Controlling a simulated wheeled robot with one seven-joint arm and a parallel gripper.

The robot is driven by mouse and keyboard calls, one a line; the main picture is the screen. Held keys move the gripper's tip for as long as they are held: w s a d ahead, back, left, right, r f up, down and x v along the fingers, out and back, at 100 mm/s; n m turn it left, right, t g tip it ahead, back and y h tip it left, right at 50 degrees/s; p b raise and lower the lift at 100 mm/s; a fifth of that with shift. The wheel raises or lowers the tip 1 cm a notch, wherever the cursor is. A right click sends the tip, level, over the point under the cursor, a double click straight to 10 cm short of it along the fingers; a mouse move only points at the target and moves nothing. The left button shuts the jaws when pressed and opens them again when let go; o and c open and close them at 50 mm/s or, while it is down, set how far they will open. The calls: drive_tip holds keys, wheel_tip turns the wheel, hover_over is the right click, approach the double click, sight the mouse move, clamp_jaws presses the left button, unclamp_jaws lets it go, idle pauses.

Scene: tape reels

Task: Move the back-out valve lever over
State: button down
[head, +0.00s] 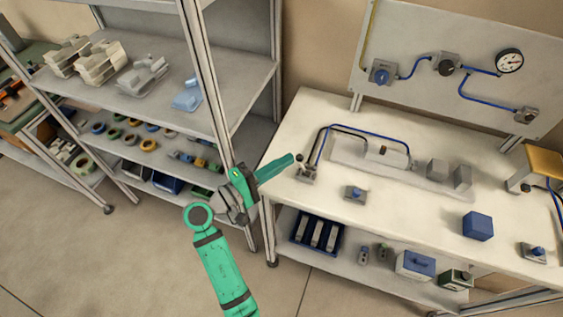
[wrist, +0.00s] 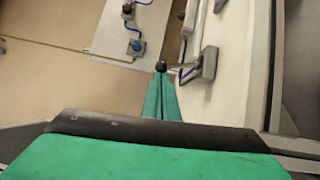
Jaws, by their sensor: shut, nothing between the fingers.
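A grey valve block (head: 306,174) stands at the left end of the white bench, with hoses running from it. A lever with a dark ball knob (head: 299,157) rises from it. The block also shows in the wrist view (wrist: 209,63), its lever reaching left to the black ball (wrist: 160,66). My gripper (head: 291,158) is shut, its green fingers together and empty. In the wrist view my fingertips (wrist: 161,76) sit right at the ball; I cannot tell whether they touch it. No label on the valve is readable.
A small block with a blue knob (head: 355,193) and a blue cube (head: 478,226) stand on the bench (head: 410,215). A panel with a gauge (head: 509,60) stands behind. A shelf rack (head: 211,80) with parts is left of my arm. The floor in front is clear.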

drive_tip(key=shift+d+r, duration=0.15)
drive_tip(key=shift+s+d+r+m+g+y, duration=0.2)
drive_tip(key=shift+d+r+m+g+y, duration=0.25)
drive_tip(key=shift+m, duration=0.45)
drive_tip(key=s+a+r+m+y, duration=0.1)
drive_tip(key=s+a+r, duration=0.4)
drive_tip(key=a, duration=0.4)
drive_tip(key=shift+s+r+m, duration=0.15)
drive_tip(key=shift+s+m, duration=0.15)
drive_tip(key=shift+s, duration=0.5)
